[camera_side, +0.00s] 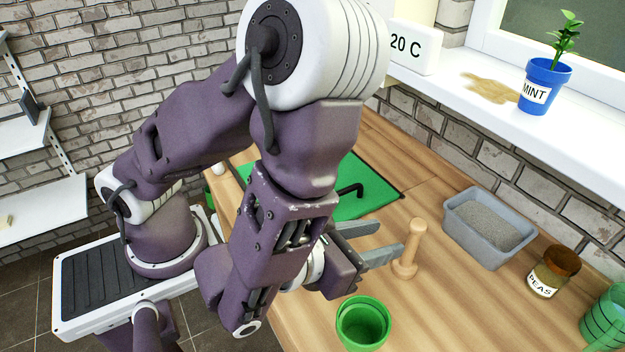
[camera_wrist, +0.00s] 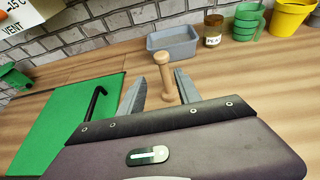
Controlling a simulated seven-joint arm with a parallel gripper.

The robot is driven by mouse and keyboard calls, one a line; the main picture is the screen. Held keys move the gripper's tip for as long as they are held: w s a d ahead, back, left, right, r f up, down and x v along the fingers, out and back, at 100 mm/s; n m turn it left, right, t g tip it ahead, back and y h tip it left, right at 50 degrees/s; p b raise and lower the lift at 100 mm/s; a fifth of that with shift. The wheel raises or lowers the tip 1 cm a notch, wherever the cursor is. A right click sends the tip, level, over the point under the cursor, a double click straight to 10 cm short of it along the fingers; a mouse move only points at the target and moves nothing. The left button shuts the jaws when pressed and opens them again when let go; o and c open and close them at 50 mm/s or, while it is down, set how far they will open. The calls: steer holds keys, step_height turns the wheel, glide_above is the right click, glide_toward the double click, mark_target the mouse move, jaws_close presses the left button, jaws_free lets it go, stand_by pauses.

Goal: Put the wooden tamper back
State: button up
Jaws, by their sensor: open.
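The wooden tamper (camera_side: 411,247) stands upright on the wooden counter, a pale turned piece with a knob on top and a wider foot. It also shows in the wrist view (camera_wrist: 165,78), beyond and between the two fingers. My gripper (camera_side: 388,246) is open, with its grey fingers pointing at the tamper. In the wrist view my gripper (camera_wrist: 159,88) has one finger on each side of the tamper's lower part. I cannot tell whether either finger touches it. Nothing is lifted.
A grey bin of grey grit (camera_side: 490,228) stands behind the tamper, with a jar of peas (camera_side: 553,272) to its right. A green cup (camera_side: 363,323) is near the front. A green mat (camera_wrist: 70,120) carries a black bent rod (camera_wrist: 95,102).

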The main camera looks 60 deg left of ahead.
steer(key=a+r+n+y, duration=0.6)
steer(key=a+n+y, duration=0.1)
steer(key=a, duration=0.4)
steer(key=s+a+r+n+g+y, duration=0.3)
steer(key=s+a+n+g, duration=0.6)
steer(key=a+n, duration=0.35)
steer(key=s+d+n+g+h, duration=0.3)
steer(key=s+d+n+h, duration=0.3)
steer(key=n, duration=0.4)
steer(key=w+d+r+n+t+h, duration=0.2)
steer(key=d+r+n+t+h, duration=0.2)
steer(key=r+n, duration=0.1)
steer(key=shift+d+n, duration=0.25)
steer(key=shift+n, duration=0.4)
